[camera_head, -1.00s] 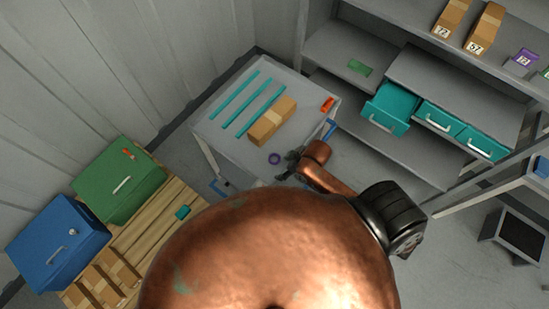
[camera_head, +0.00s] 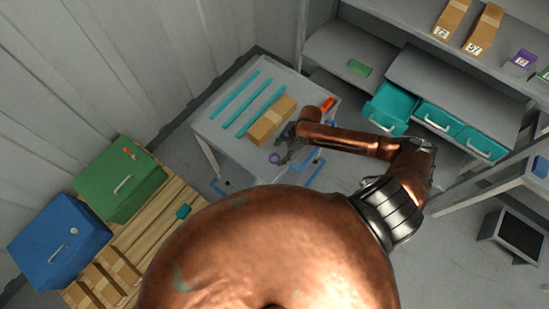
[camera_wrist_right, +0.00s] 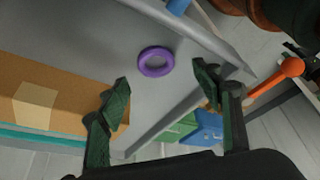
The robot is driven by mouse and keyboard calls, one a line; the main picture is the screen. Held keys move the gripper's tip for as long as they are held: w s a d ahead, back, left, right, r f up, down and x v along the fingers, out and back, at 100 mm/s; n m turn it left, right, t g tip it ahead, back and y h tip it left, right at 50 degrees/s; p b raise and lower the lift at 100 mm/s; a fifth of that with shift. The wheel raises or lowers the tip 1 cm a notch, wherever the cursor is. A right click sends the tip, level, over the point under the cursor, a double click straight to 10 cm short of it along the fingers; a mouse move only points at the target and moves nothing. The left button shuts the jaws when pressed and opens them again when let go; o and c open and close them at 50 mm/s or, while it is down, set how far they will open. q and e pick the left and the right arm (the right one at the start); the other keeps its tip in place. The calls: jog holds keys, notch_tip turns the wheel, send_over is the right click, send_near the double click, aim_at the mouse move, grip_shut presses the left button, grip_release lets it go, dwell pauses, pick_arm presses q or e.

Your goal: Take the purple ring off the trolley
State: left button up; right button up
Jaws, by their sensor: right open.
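The purple ring (camera_head: 274,158) lies flat on the grey top of the trolley (camera_head: 222,133), near its front edge. In the right wrist view the ring (camera_wrist_right: 156,61) shows whole, ahead of and between the two fingers. My right gripper (camera_head: 284,146) is beside the ring in the head view. In the right wrist view my right gripper (camera_wrist_right: 162,85) is open and empty, with its fingers wide apart. The ring is not in its grasp. My left gripper is not in view.
A cardboard box (camera_head: 270,121) lies on the trolley close to my right gripper, and teal strips (camera_head: 240,108) lie beyond it. An orange object (camera_head: 327,104) sits at the trolley's right corner. Shelves with teal drawers (camera_head: 389,108) stand to the right.

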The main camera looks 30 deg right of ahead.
aim_at(273, 159)
jog(key=x, duration=0.4)
jog(key=shift+w+d+f, duration=0.15)
jog(key=shift+w+f, duration=0.1)
jog(key=c, duration=0.9)
